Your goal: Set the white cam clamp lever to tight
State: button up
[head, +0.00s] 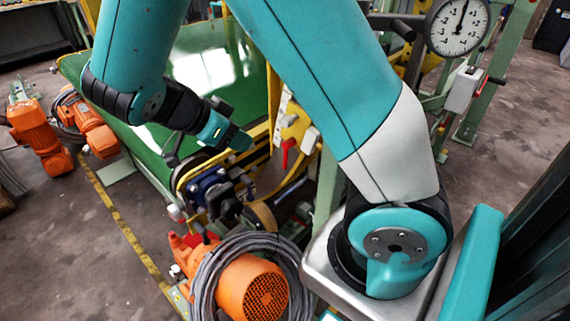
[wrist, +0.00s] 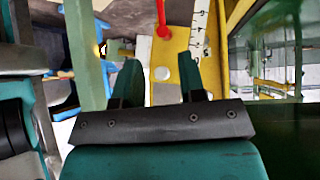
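A white handle-like piece (head: 310,140) sits beside the yellow frame in the head view, just right of a red lever (head: 287,152). It may be the white cam clamp lever, but I cannot tell for sure, nor how it is set. My gripper (head: 238,140) is left of both and apart from them. In the wrist view its two fingers (wrist: 160,82) stand spread, with nothing visibly held between them. The red lever shows beyond the fingertips in the wrist view (wrist: 162,18), on the yellow frame. A white surface (wrist: 165,94) shows between the fingers.
The yellow frame (wrist: 178,48) carries a white marked strip (wrist: 198,32). A blue mechanism (head: 208,188) lies below my gripper. An orange motor (head: 252,287) with coiled grey cable stands at the front. A dial gauge (head: 458,26) is at upper right. A green panel (head: 195,55) lies behind.

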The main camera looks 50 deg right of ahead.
aim_at(285, 169)
jog(key=x, duration=1.7)
jog(key=shift+d+b, duration=0.15)
jog(key=shift+b, duration=0.2)
grip_shut()
